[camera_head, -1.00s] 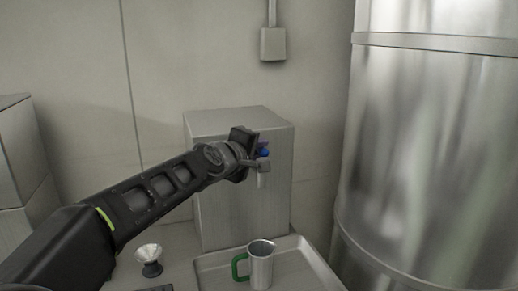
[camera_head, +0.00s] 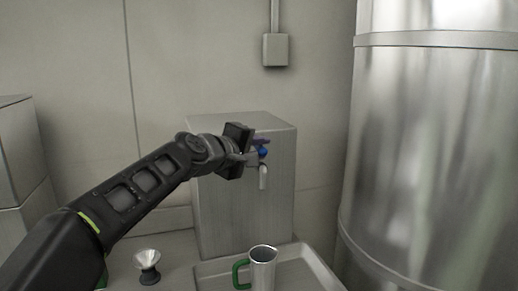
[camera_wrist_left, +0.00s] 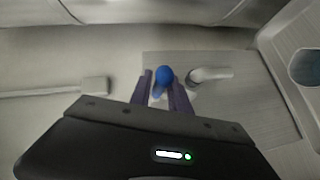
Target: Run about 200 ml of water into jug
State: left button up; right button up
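The jug (camera_head: 262,270), a metal cup with a green handle, stands upright on a shallow tray (camera_head: 305,272). Its round mouth also shows at the right of the left wrist view (camera_wrist_left: 306,68). The tap spout (camera_head: 263,177) points down from the front of a grey box (camera_head: 222,220), above the jug. The blue tap knob (camera_head: 264,152) is above the spout. My left gripper (camera_wrist_left: 162,78) has its two fingers apart, one on each side of the blue knob (camera_wrist_left: 164,76), with small gaps visible. The water level inside the jug cannot be seen. My right gripper is out of view.
A small funnel-shaped piece (camera_head: 147,265) with a dark base stands left of the tray. A large steel tank (camera_head: 430,150) fills the right side. A wall box (camera_head: 275,49) with a conduit is above. Grey boxes (camera_head: 20,150) stand at far left.

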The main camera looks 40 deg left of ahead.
pick_arm(q)
jog(key=b+v, duration=0.1)
jog(key=v, duration=0.6)
jog(key=shift+s+b, duration=0.3)
jog(key=shift+s, duration=0.1)
jog(key=shift+r, duration=0.1)
